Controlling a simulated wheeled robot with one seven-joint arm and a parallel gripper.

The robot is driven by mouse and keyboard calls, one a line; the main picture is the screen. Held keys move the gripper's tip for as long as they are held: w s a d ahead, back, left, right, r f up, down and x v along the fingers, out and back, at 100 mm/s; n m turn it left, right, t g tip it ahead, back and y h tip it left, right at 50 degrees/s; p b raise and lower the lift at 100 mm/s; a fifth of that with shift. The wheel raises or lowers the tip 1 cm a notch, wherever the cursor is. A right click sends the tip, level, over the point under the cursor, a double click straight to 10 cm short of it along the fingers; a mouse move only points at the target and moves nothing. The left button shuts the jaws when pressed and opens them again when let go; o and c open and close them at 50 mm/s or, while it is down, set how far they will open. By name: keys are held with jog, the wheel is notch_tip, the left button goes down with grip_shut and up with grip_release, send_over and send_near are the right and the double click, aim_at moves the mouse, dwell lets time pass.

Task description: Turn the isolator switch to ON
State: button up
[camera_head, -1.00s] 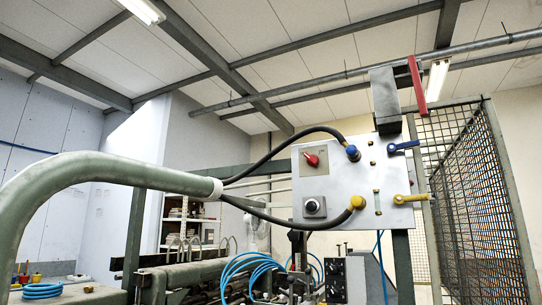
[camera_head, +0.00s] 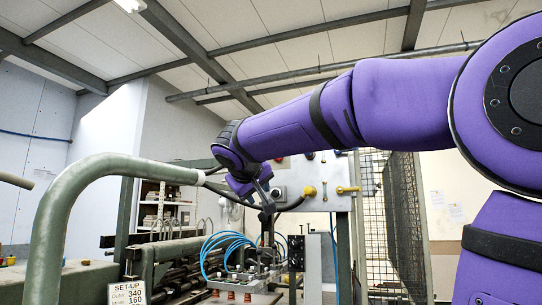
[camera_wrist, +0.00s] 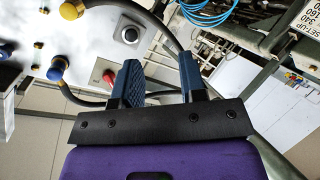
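A light grey control panel (camera_head: 343,204) stands ahead, partly hidden behind my arm in the head view. It carries a red rotary knob (camera_wrist: 108,76) and a black round knob (camera_wrist: 130,36) on a square plate, which also shows in the head view (camera_head: 277,193). No label shows which is the isolator switch, nor is an ON mark legible. My gripper (camera_wrist: 160,78) is open, with nothing seen between its two blue fingers. The red knob appears just beside the left finger in the wrist view, partly covered. Whether they touch cannot be told.
A yellow fitting (camera_wrist: 72,9) and a blue fitting (camera_wrist: 57,68) with black cables sit on the panel. A yellow valve handle (camera_head: 347,189) is at its right. A thick green pipe (camera_head: 90,178) runs at left. A mesh guard (camera_head: 400,225) stands right.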

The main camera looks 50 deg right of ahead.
jog(key=w+d+r+m+h, duration=0.1)
jog(key=w+d+r+h, duration=0.15)
jog(key=r, duration=0.45)
jog(key=w+d+r+m+h, duration=0.1)
jog(key=w+d+r+h, duration=0.1)
jog(key=d+r+h, duration=0.3)
jog(key=w+d+r+y, duration=0.1)
jog(key=w+d, duration=0.3)
jog(key=d, duration=0.5)
jog(key=shift+r+y, duration=0.15)
jog(key=shift+y, duration=0.4)
jog(key=shift+c, duration=0.4)
grip_shut()
